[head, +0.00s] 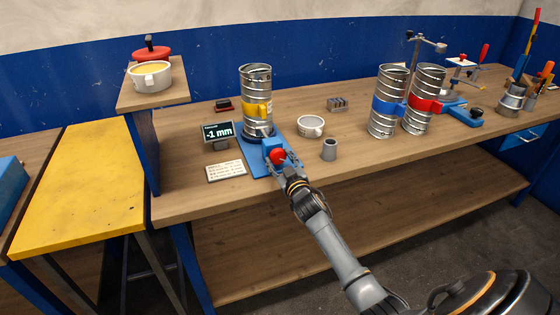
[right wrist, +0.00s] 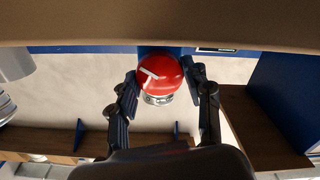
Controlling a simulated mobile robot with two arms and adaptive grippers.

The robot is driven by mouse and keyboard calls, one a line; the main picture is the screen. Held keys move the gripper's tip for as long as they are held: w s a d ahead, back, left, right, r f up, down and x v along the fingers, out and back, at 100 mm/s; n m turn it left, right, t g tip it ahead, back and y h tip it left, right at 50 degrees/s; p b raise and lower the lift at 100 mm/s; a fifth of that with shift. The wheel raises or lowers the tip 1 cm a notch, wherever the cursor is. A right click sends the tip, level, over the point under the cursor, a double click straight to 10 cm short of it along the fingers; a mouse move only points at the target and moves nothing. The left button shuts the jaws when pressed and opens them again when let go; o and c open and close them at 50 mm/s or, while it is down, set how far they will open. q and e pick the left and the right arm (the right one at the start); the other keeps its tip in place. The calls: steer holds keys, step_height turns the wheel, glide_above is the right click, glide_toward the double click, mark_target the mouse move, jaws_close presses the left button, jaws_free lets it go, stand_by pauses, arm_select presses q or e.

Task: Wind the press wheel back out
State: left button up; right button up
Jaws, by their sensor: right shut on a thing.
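The red press wheel (head: 278,156) is a round red knob at the front of a blue press base (head: 254,163) on the workbench. My right gripper (head: 283,166) reaches it from the front. In the right wrist view the red wheel (right wrist: 161,74) with a white mark sits between the two fingers of my right gripper (right wrist: 160,80), which is shut on it. A metal spiral duct with a yellow clamp (head: 258,111) stands upright at the back of the press base. A small display (head: 218,133) left of it reads "-1 mm". My left gripper is not in view.
A note card (head: 226,171), a white ring (head: 311,126) and a grey cup (head: 329,149) lie near the press. Two ducts with blue (head: 388,107) and red (head: 424,104) clamps stand to the right. A pot (head: 150,75) stands on a raised shelf at left. The bench front is mostly clear.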

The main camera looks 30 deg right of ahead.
steer(key=n, duration=0.6)
steer(key=shift+f+n+b, duration=0.1)
steer(key=shift+n+b, duration=0.2)
steer(key=shift+b, duration=0.1)
steer(key=n, duration=0.6)
steer(key=shift+b, duration=0.3)
steer(key=n, duration=0.5)
steer(key=shift+n, duration=0.3)
steer(key=n, duration=0.6)
steer(key=shift+p, duration=0.35)
steer(key=shift+f+n, duration=0.1)
steer(key=shift+n, duration=0.2)
steer(key=o, duration=1.1)
steer(key=shift+o, duration=0.2)
steer(key=shift+s, duration=0.1)
